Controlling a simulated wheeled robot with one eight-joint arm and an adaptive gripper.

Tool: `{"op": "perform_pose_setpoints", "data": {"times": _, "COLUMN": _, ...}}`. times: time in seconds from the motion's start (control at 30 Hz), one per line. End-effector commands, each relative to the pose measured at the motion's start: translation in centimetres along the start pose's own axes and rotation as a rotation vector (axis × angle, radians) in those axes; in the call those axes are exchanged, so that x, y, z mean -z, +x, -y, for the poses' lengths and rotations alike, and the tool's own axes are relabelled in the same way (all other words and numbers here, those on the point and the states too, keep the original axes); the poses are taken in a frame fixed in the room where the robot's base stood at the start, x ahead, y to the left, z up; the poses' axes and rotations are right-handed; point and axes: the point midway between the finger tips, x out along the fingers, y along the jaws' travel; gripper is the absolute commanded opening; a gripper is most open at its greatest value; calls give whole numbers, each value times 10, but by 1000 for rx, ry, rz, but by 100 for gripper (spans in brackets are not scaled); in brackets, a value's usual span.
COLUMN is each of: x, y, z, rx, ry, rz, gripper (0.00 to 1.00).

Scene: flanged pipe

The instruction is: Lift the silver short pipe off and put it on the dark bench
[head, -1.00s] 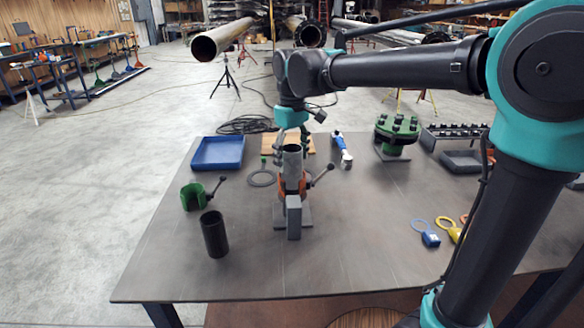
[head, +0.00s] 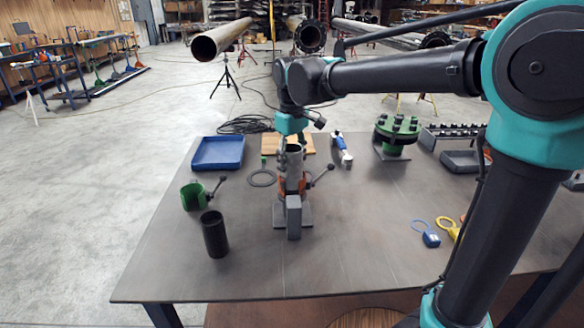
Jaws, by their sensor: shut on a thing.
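The silver short pipe (head: 293,164) stands upright in an orange clamp (head: 302,187) with a dark lever, on a grey block-and-plate stand. My gripper (head: 291,148) comes down from above and is shut on the pipe's upper end. Its fingers are small and partly hidden in this view. The pipe's lower end is hidden in the clamp and behind the grey block (head: 294,217). The dark bench (head: 350,245) is the wide grey table top beneath everything.
A black tube (head: 214,234) and a green clamp (head: 194,196) stand at the left. A blue tray (head: 218,153), a flat ring (head: 262,178) and a green flange (head: 396,133) sit farther back. The front right-centre of the bench is clear.

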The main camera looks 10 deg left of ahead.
Motion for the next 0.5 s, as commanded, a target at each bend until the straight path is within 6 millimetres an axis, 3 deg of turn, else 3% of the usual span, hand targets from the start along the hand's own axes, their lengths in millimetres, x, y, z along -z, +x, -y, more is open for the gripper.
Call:
{"op": "perform_pose_setpoints", "data": {"times": 0.27, "x": 0, "y": -2, "z": 0, "rx": 0, "ry": 0, "rz": 0, "gripper": 7}}
{"op": "perform_pose_setpoints", "data": {"times": 0.5, "x": 0, "y": -24, "z": 0, "rx": 0, "ry": 0, "rz": 0, "gripper": 7}}
